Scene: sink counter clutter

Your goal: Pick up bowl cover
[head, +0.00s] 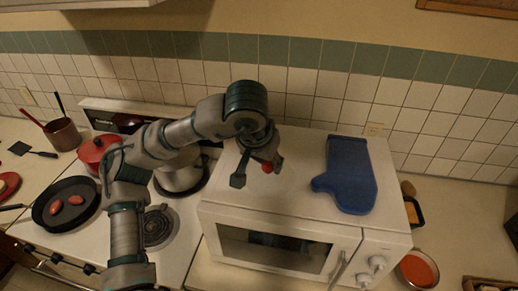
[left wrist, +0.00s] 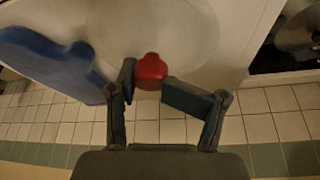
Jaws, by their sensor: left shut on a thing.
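The bowl cover (left wrist: 185,25) shows in the left wrist view as a pale, see-through disc with a red knob (left wrist: 150,71). In the left wrist view the left gripper (left wrist: 149,82) is shut on the knob. I cannot tell whether the disc touches the microwave. My right gripper is not in view.
A blue oven mitt (head: 348,178) lies on the microwave, right of the cover. A metal pot (head: 180,178), a red pot (head: 95,150) and a black pan (head: 67,203) are on the stove at left. An orange-red bowl (head: 418,269) is at right. The tiled wall is close behind.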

